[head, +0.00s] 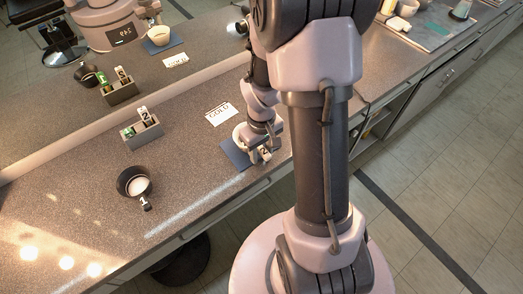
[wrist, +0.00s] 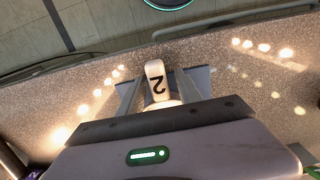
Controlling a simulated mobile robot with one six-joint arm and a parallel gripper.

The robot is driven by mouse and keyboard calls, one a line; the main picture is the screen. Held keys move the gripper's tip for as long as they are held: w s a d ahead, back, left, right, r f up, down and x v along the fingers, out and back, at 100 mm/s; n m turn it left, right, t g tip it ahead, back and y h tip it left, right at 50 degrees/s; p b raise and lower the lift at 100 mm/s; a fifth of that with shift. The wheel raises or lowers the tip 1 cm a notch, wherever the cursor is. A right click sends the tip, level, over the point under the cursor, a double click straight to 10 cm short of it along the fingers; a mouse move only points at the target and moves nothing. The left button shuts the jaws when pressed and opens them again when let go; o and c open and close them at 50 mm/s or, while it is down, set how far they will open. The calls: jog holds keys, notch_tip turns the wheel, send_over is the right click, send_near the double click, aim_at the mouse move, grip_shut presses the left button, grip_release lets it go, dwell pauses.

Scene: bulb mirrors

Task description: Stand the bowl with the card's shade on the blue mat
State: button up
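The blue mat (head: 232,153) lies near the counter's front edge. A pale bowl (head: 240,132) stands on it, mostly hidden by my arm; its handle tab (wrist: 156,82), marked 2, shows in the wrist view. My gripper (head: 263,155) is at this tab, with its fingers (wrist: 157,92) on either side and apparently a small gap to each. A dark bowl (head: 126,178) with a bright inside and a tab marked 1 stands to the left on the counter. The white card (head: 219,114) behind the mat appears to read GOLD.
A small box (head: 143,134) with a white 2 marker and a green one stands behind the dark bowl. A mirror along the back repeats the pale bowl (head: 159,36), mat, card and box. Bright light spots lie on the counter's left end, which is otherwise clear.

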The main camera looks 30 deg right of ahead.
jog(key=a+r+m+t+p, duration=0.1)
jog(key=a+r+p, duration=0.15)
jog(key=r, duration=0.65)
jog(key=a+r+p, duration=0.1)
jog(key=r+p, duration=0.2)
jog(key=r, duration=0.6)
jog(key=s+a+r+m+t+y, duration=0.2)
jog(key=s+a+r+m+t, duration=0.1)
jog(key=s+a+r, duration=0.7)
notch_tip(320, 180, up, 3)
jog(key=shift+a+f+m+t, duration=0.1)
jog(key=shift+a+m+t, duration=0.3)
jog(key=shift+a+t, duration=0.7)
jog(key=shift+a, duration=0.15)
notch_tip(320, 180, down, 2)
jog(key=shift+f+b, duration=0.1)
jog(key=shift+b, duration=1.05)
